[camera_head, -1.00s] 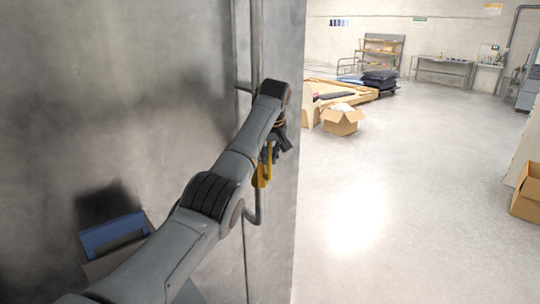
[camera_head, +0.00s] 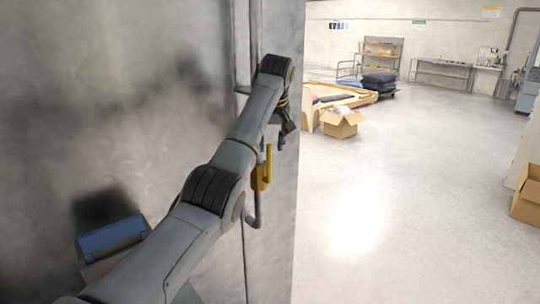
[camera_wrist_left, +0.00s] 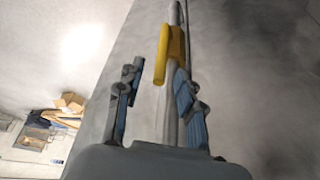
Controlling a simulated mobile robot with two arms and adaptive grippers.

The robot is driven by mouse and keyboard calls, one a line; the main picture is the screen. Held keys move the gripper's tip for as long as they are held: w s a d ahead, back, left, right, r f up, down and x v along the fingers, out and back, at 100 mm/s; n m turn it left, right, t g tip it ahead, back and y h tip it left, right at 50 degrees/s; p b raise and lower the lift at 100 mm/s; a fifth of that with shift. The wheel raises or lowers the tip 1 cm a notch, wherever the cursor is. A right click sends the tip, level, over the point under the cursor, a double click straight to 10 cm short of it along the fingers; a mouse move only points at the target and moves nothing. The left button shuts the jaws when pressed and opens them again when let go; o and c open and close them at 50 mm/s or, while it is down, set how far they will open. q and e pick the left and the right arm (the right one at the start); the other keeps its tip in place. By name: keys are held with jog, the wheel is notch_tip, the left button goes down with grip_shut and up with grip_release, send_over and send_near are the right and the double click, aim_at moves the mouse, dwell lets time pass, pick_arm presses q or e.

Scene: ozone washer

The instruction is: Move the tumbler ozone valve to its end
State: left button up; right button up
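The yellow tumbler valve (camera_head: 260,177) sits on a thin grey pipe (camera_head: 254,215) along the side of a large metal cabinet (camera_head: 150,110). In the left wrist view the yellow lever (camera_wrist_left: 162,56) stands along the pipe, beyond the fingertips. My left gripper (camera_head: 287,132) is above the valve in the head view, partly hidden by its own arm. In the wrist view my left gripper (camera_wrist_left: 160,74) has its fingers spread and empty, with the lever lined up in the gap between them. No contact shows. My right gripper is not in view.
The metal cabinet wall fills the left, close to my left arm. To the right lies open, clear floor (camera_head: 400,200). An open cardboard box (camera_head: 340,125) and a low wooden frame stand farther back. Another box (camera_head: 527,203) is at the right edge.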

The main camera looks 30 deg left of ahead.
pick_arm(q)
jog(key=v, duration=0.4)
jog(key=shift+d+r, duration=0.1)
jog(key=shift+r, duration=0.2)
jog(key=shift+s+f, duration=0.1)
